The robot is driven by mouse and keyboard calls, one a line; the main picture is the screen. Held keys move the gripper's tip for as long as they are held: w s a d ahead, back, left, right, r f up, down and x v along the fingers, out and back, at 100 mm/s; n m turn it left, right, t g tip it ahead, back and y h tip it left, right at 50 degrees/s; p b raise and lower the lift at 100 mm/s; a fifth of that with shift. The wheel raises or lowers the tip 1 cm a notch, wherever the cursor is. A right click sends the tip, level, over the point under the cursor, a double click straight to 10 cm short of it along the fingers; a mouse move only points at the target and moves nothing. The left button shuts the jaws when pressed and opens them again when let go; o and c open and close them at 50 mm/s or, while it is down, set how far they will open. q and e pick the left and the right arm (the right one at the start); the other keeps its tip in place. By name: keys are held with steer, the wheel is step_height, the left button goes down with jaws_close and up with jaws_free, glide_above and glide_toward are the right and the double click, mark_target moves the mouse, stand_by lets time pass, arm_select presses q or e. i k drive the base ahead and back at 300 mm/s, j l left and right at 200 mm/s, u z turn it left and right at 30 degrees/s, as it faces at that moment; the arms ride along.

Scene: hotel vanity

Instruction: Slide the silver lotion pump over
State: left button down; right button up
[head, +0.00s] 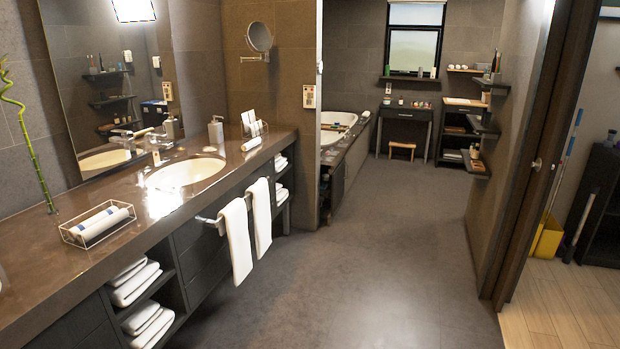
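A silver lotion pump (216,131) stands upright on the brown vanity counter (130,224), behind and to the right of the sink. It is small in the head view, and its spout direction is hard to make out. Its reflection shows in the mirror. Neither of my grippers is in view, and nothing is touching the pump.
The sink (186,174) with its faucet lies left of the pump. A wire tray (97,224) holds rolled towels. White towels (237,240) hang in front. The floor (370,270) is clear.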

mark_target(216, 132)
steer(key=i, duration=2.45)
steer(key=i+u, duration=0.1)
steer(key=i, duration=0.55)
steer(key=i+l+u, duration=0.1)
steer(key=i, duration=0.5)
steer(key=i+l+u, duration=0.1)
steer(key=i, duration=0.55)
steer(key=l, duration=0.1)
